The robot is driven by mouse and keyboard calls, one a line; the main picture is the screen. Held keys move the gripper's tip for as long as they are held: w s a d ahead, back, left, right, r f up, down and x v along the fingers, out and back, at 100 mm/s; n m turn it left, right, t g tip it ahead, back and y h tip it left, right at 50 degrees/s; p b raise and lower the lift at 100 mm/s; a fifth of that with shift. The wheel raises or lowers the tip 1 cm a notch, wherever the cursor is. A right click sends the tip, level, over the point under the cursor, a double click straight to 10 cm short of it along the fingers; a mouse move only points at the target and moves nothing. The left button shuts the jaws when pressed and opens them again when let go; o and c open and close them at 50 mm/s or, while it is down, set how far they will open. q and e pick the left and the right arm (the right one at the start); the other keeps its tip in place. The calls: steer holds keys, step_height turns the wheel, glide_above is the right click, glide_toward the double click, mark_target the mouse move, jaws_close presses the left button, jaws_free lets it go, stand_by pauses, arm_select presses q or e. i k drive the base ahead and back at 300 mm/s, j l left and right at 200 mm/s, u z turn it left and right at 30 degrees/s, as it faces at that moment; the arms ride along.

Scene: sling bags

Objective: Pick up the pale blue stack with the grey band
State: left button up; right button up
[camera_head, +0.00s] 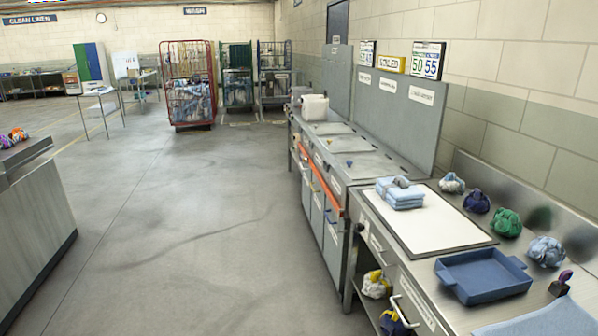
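A pale blue stack (404,197) of folded cloth lies on the white panel (440,228) set in the steel counter on the right. A small grey piece, apparently its band, shows on top of it. The stack sits near the panel's far left part, with nothing touching it from above. Neither of my grippers shows in the head view.
Tied cloth bundles, including a green one (506,222), line the counter's back edge. A blue tray (482,276) stands in front of them. Loose pale blue cloth (545,322) lies at the near edge. The floor (190,220) left of the counter is clear.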

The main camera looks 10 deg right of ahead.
mark_target(400, 193)
steer(key=i+z, duration=0.15)
steer(key=i, duration=0.65)
steer(key=i+j+z, duration=0.1)
steer(key=i, duration=0.65)
steer(key=j, duration=0.1)
